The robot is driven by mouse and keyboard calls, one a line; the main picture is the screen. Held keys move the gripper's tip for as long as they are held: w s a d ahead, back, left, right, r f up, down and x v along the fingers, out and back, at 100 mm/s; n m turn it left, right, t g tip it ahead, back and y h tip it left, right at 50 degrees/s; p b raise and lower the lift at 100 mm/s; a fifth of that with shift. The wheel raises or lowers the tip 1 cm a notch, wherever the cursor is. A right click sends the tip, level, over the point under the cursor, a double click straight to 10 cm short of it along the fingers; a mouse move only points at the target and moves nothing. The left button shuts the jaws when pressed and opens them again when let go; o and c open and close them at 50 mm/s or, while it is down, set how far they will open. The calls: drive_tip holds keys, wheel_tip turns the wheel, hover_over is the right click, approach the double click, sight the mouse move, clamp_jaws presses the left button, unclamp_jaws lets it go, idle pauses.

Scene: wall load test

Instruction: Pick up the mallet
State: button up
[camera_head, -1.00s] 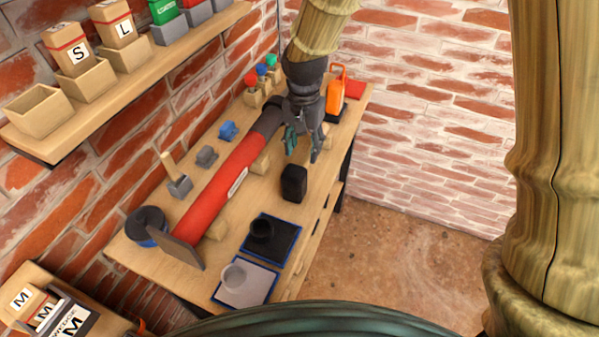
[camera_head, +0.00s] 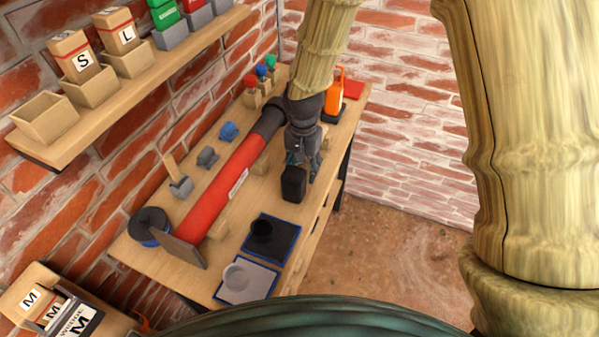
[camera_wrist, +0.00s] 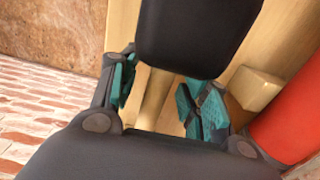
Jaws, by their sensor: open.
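The mallet appears to be the black block-shaped head (camera_head: 294,184) on the workbench, right of the long red cylinder. In the wrist view its dark head (camera_wrist: 198,35) fills the top middle, and a pale wooden handle (camera_wrist: 154,98) shows below it, between my fingers. My gripper (camera_head: 305,168) points down just behind the head, and in the wrist view (camera_wrist: 160,95) its teal-padded fingers are apart on either side of the handle. I see no grip on it. In the head view my gripper hides the handle.
The red cylinder (camera_head: 215,192) lies left of my gripper on wooden supports. A black cup on a dark mat (camera_head: 286,235) and a grey cup on a grey mat (camera_head: 262,291) are nearer. An orange bottle (camera_head: 335,93) stands behind. Brick walls (camera_head: 400,120) bound the bench.

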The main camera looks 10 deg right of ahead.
clamp_jaws()
idle(0.5)
drive_tip(key=shift+r+b, duration=0.55)
drive_tip(key=shift+r, duration=0.85)
drive_tip(key=shift+s+r, duration=0.15)
drive_tip(key=shift+r, duration=0.15)
drive_tip(key=s+d+r+b, duration=0.1)
drive_tip(key=s+d+b, duration=0.2)
drive_tip(key=s, duration=1.2)
drive_tip(key=shift+d+r, duration=0.25)
drive_tip(key=shift+d, duration=0.4)
